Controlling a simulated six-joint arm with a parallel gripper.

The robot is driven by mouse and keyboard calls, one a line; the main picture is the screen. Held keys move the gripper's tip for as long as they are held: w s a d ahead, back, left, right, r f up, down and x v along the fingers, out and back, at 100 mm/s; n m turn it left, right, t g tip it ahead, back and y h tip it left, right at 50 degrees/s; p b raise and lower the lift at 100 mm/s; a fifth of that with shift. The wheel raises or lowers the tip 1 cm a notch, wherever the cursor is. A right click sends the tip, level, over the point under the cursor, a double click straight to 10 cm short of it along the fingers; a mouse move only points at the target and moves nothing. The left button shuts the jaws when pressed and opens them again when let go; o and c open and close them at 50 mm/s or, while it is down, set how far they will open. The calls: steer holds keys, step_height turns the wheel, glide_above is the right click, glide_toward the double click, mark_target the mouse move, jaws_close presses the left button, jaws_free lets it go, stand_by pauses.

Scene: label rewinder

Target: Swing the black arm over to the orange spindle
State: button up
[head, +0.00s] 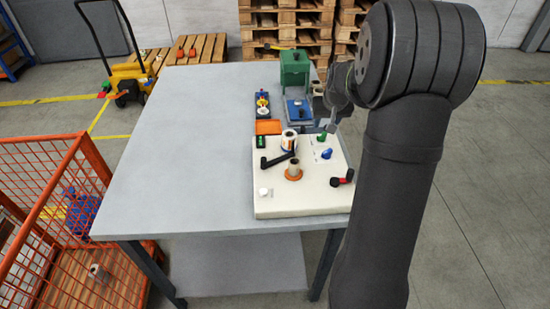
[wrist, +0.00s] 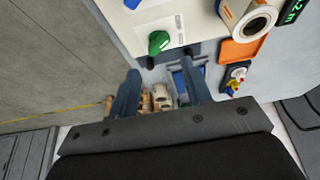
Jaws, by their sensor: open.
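The black arm (head: 277,160) lies on top of the white machine (head: 305,204) in the head view. It runs from a thick left end toward the right, just in front of the white label roll (head: 289,140). The orange spindle (head: 294,174) stands nearer the front, with an orange base and a tan core; the black arm is behind it and to its left. My gripper (head: 332,112) is beyond the machine's back right corner, away from both. In the wrist view its fingers (wrist: 160,86) are apart with nothing held. The black arm and spindle are not visible there.
The machine carries a green knob (head: 321,136), a blue knob (head: 327,154), a red-and-black handle (head: 343,178) and a white button (head: 264,191). An orange tray (head: 268,127) and green press (head: 294,68) stand behind. The table's left side (head: 185,150) is clear.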

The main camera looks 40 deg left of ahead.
steer(key=s+a+r+n, duration=0.1)
steer(key=s+a+n, duration=0.1)
steer(key=s+a, duration=0.1)
steer(key=s+a+r+n+g+h, duration=0.1)
steer(key=s+a+n, duration=0.1)
steer(key=s+a, duration=0.1)
steer(key=s+a+n+h, duration=0.1)
steer(key=s+a+n, duration=0.1)
steer(key=s+a, duration=0.1)
steer(key=shift+s+r+n+g, duration=0.15)
steer(key=shift+r+n+g, duration=0.25)
step_height(320, 180, up, 7)
steer(key=n+h, duration=0.5)
steer(key=n, duration=0.2)
glide_above(263, 158)
steer(key=s+a, duration=0.3)
steer(key=a, duration=0.3)
steer(key=shift+n+t, duration=0.3)
steer(key=x, duration=1.6)
steer(key=shift+d+f, duration=0.15)
steer(key=shift+f, duration=0.2)
steer(key=shift+c, duration=0.6)
jaws_close()
